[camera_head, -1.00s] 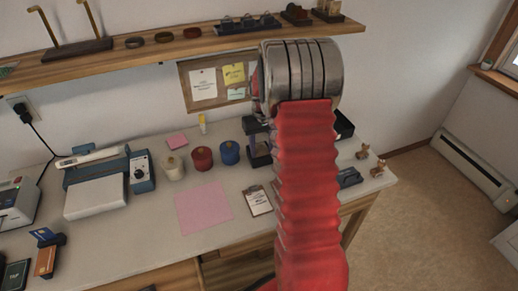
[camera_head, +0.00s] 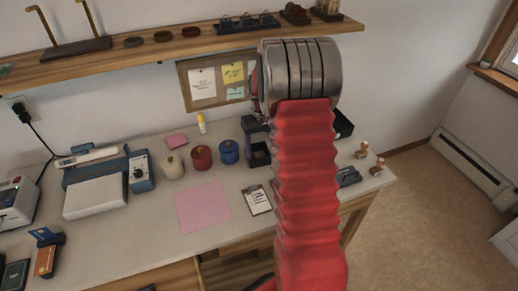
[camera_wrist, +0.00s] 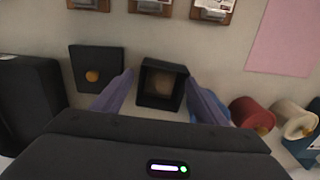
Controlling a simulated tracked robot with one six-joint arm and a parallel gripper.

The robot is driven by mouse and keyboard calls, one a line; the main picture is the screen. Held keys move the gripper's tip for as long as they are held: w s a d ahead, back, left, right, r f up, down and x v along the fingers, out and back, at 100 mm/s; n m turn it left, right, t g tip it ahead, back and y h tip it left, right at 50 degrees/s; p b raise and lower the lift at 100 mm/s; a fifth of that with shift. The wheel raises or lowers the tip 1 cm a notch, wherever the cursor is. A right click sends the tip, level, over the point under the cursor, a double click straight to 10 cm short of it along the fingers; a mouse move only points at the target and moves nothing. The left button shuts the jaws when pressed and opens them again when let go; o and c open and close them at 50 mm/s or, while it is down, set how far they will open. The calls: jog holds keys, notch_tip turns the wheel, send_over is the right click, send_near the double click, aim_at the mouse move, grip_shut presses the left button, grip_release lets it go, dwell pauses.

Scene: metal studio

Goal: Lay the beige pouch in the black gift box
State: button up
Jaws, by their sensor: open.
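The black gift box (camera_wrist: 160,102) stands open on the desk, in the middle of the wrist view. A brownish-beige shape that looks like the pouch (camera_wrist: 164,83) lies inside it, dim in the shade. My gripper (camera_wrist: 160,77) is open above the box, its two purple fingers apart on either side of it, with nothing seen between them. In the head view the box (camera_head: 260,158) shows just left of my red arm, which hides the desk behind it.
A larger black container (camera_wrist: 28,95) stands at the left of the wrist view. Red (camera_head: 202,158), cream (camera_head: 173,165) and blue (camera_head: 229,152) spools stand beside the box. A clipboard (camera_head: 257,199) and pink sheet (camera_head: 203,207) lie in front. A shelf (camera_head: 140,55) runs above the desk.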

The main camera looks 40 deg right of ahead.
notch_tip(320, 180, up, 14)
jog(key=shift+f, duration=0.2)
dwell(0.4)
jog(key=shift+w, duration=0.1)
dwell(0.9)
jog(key=s+a+r+n+t, duration=0.1)
jog(key=s+a+r, duration=0.3)
jog(key=s+a, duration=0.8)
jog(key=s+a+r+n+t, duration=0.2)
jog(key=s+a+r+t, duration=0.2)
jog(key=s+a, duration=0.8)
jog(key=a, duration=0.3)
jog(key=shift+s+a+r+t, duration=0.25)
jog(key=shift+a+t, duration=0.05)
jog(key=shift+a, duration=0.1)
